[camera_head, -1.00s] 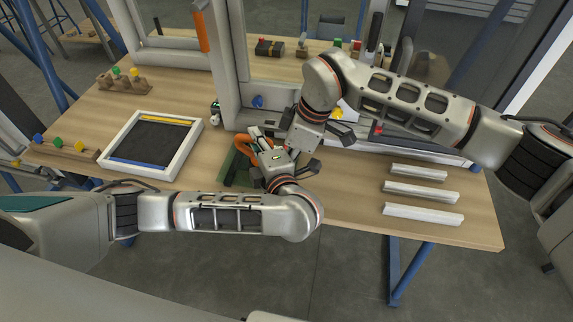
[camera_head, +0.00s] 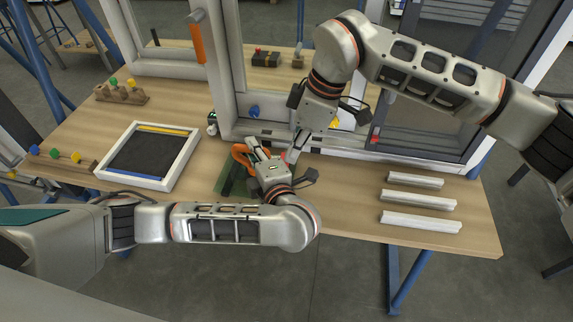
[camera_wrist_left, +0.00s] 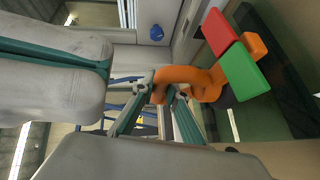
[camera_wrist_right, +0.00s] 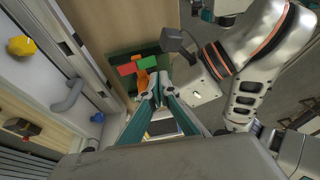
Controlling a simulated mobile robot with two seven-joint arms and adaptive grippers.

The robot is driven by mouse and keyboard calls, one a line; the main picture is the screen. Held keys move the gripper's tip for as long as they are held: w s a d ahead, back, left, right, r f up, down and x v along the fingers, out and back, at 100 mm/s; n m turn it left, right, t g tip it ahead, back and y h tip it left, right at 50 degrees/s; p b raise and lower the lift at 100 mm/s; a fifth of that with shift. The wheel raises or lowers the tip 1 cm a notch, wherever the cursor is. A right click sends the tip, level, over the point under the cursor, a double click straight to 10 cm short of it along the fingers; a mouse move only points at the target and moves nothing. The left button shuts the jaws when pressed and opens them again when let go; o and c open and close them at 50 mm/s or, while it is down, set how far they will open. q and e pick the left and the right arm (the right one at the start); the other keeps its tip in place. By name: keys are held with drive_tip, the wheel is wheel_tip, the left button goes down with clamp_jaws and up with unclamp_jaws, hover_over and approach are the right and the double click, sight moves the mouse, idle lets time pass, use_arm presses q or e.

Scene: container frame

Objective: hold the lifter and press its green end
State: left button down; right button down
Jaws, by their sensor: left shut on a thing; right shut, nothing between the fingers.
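The lifter has an orange body (camera_wrist_left: 195,80) with a green end (camera_wrist_left: 243,72) and a red end (camera_wrist_left: 219,32), seen in the left wrist view. My left gripper (camera_wrist_left: 163,92) is shut on the orange body. In the head view, the lifter (camera_head: 239,154) is partly hidden by my left gripper (camera_head: 257,154). In the right wrist view, the lifter's green end (camera_wrist_right: 147,62) lies just beyond my right gripper (camera_wrist_right: 155,82). The right gripper is shut and empty, pointing down close to the lifter; whether it touches cannot be told.
A dark green tray (camera_head: 226,183) lies beneath the lifter. The grey window frame (camera_head: 350,143) stands behind both grippers. A white-framed panel (camera_head: 185,160) lies left, and several white profiles (camera_head: 420,222) lie right. My two grippers are very close together.

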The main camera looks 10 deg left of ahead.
drive_tip(key=v, duration=0.5)
drive_tip(key=shift+f, duration=0.1)
use_arm(q)
drive_tip(key=c, duration=1.9)
unclamp_jaws()
drive_tip(key=shift+s, duration=0.1)
